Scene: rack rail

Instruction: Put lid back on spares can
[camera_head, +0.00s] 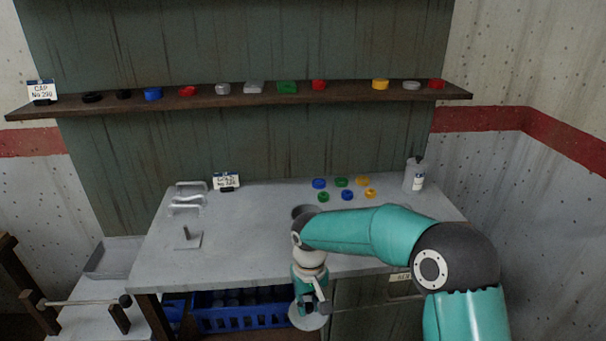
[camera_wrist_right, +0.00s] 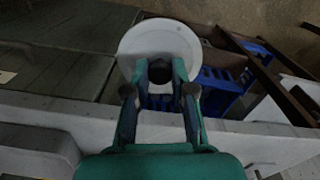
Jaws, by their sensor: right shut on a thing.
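A pale round lid (camera_head: 306,320) with a dark knob hangs from my right gripper (camera_head: 312,297), in front of the table's front edge and below the tabletop. In the right wrist view the lid (camera_wrist_right: 150,33) lies beyond the fingers of my right gripper (camera_wrist_right: 160,72), which are shut on its knob. A round, dark-topped thing (camera_head: 302,210), perhaps the open spares can, stands on the table behind my right arm. The arm hides most of it. My left gripper is not in view.
The grey table (camera_head: 245,250) is clear at centre left. Several coloured caps (camera_head: 342,182) lie at its back, with a white bottle (camera_head: 414,175) at right. Metal handles (camera_head: 187,200) stand at left. A blue crate (camera_head: 240,318) sits below. A shelf (camera_head: 340,92) runs above.

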